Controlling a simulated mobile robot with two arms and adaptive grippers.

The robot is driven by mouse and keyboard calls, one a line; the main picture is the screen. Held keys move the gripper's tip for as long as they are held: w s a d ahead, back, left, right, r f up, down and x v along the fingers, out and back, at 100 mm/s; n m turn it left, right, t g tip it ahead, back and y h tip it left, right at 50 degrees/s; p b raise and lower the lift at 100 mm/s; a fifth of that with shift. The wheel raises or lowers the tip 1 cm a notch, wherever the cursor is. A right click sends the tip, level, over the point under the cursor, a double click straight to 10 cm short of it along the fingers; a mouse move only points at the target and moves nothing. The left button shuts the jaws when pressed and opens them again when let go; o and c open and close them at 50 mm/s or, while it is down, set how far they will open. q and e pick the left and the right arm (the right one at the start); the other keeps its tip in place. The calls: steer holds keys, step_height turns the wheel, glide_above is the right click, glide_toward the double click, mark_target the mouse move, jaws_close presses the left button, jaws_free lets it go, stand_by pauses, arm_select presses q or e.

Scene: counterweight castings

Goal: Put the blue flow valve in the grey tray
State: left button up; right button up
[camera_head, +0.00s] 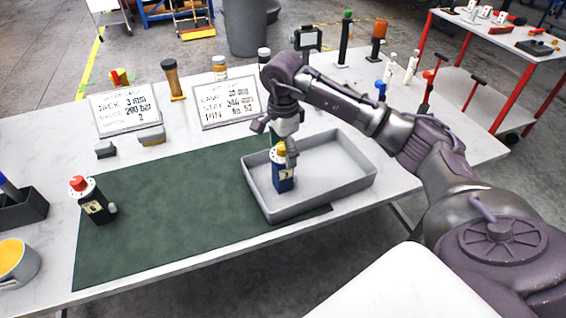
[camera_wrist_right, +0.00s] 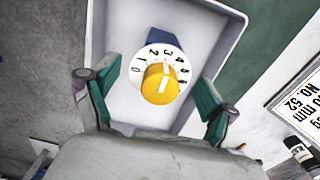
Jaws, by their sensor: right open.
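The blue flow valve (camera_head: 284,184) has a yellow knob and a white numbered dial. It stands upright inside the grey tray (camera_head: 318,205), near the tray's left wall. My right gripper (camera_head: 279,145) is open just above and around the valve's top. In the right wrist view, the valve (camera_wrist_right: 162,38) shows its yellow knob between the spread fingers of my right gripper (camera_wrist_right: 158,105), with gaps on both sides. The valve's lower body is mostly hidden there under the dial. My left gripper is not in view.
A black valve with a red knob (camera_head: 97,208) stands on the green mat (camera_head: 170,225) at the left. Two printed signs (camera_head: 226,104) and several bottles stand behind. The tray's right half is empty. A red-framed table (camera_head: 500,40) stands at the back right.

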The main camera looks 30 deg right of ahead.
step_height(320, 180, up, 8)
steer(key=shift+f+b, duration=0.25)
steer(key=shift+b, duration=0.4)
